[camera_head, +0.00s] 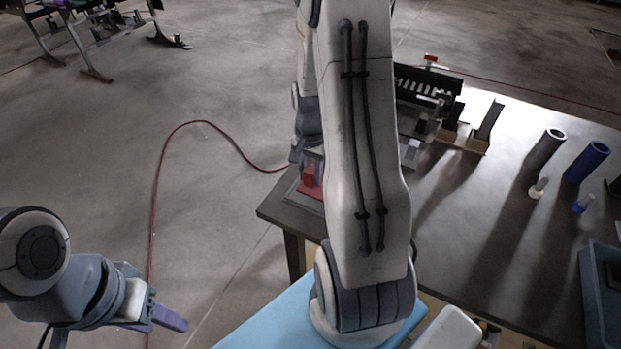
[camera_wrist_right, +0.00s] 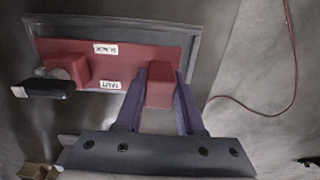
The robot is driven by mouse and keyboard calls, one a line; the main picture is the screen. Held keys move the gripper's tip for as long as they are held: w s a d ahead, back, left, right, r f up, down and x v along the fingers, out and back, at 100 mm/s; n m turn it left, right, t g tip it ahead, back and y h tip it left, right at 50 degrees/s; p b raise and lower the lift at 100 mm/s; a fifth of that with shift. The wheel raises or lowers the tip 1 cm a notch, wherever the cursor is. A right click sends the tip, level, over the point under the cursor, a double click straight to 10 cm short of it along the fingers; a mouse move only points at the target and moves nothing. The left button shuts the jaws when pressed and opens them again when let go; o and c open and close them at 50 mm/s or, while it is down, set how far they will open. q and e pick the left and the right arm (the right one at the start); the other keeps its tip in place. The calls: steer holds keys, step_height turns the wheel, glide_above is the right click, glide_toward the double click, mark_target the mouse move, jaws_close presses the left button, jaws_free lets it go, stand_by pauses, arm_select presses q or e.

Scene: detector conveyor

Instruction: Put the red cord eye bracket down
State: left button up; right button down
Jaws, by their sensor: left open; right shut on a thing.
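The red cord eye bracket (camera_wrist_right: 160,88) is between the two purple fingers of my right gripper (camera_wrist_right: 160,100) in the right wrist view. It is over or on a red panel (camera_wrist_right: 118,58) inside a grey-edged tray (camera_wrist_right: 120,22); I cannot tell whether it touches the panel. Red also shows beside my right arm in the head view (camera_head: 310,178), at the table's near left corner. My right arm hides most of that gripper there. My left gripper (camera_head: 168,318) is open and empty over the floor at lower left.
Another red block (camera_wrist_right: 68,68) with a grey and black part sits at the panel's left. Two white labels lie on the panel. The table (camera_head: 470,210) holds a black rack (camera_head: 428,85), grey tube (camera_head: 545,150), blue tube (camera_head: 588,162) and blue bin (camera_head: 595,290). A red cord (camera_head: 155,210) crosses the floor.

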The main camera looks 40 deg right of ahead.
steer(key=shift+f, duration=0.95)
steer(key=shift+f, duration=0.15)
steer(key=c, duration=0.5)
jaws_free()
step_height(320, 180, up, 12)
steer(key=shift+r, duration=0.15)
